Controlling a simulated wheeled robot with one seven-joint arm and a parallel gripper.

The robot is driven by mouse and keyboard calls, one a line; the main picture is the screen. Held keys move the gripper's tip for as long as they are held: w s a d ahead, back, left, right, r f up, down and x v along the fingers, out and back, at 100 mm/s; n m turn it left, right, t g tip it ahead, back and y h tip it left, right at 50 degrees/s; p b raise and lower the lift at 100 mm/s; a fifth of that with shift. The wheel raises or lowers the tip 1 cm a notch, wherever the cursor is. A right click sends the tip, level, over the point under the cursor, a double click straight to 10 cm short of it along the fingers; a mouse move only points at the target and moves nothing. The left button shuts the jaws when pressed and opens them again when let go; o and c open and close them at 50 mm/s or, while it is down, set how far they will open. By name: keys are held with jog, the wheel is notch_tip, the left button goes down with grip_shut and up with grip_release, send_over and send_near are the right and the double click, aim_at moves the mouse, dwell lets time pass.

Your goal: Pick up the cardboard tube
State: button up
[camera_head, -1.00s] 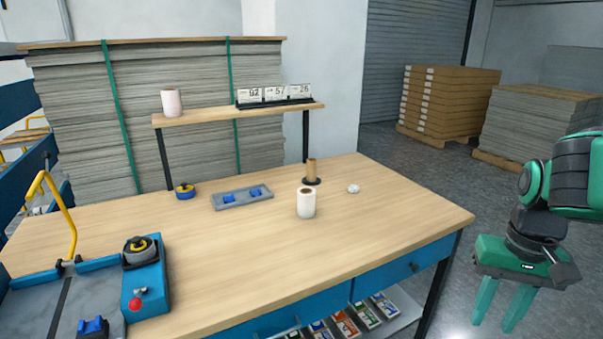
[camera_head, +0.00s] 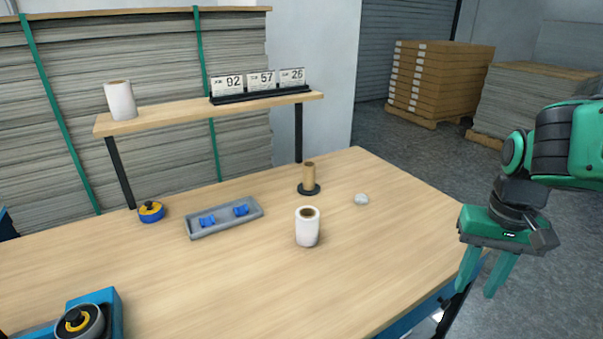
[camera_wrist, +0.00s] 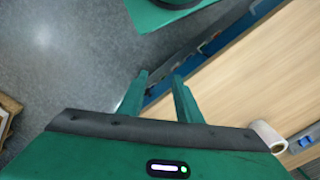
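The cardboard tube (camera_head: 309,176) is a small brown cylinder. It stands upright on a black round base on the wooden table (camera_head: 250,290), toward the back and right of the middle. My gripper (camera_head: 482,284) is at the right in the head view, beyond the table's right edge, pointing down with its green fingers apart and nothing between them. In the wrist view, my gripper (camera_wrist: 160,85) also shows spread, empty fingers over the floor and table edge. I cannot make out the tube in the wrist view.
A white roll (camera_head: 307,227) stands in front of the tube, and a pale lump (camera_head: 361,199) lies to its right. A grey tray (camera_head: 224,219) with blue pieces and a blue-yellow tape roll (camera_head: 151,211) are at left. A raised shelf (camera_head: 180,115) holds another white roll (camera_head: 120,100).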

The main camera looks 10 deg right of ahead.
jog(key=shift+w+d, duration=0.25)
jog(key=shift+w, duration=0.05)
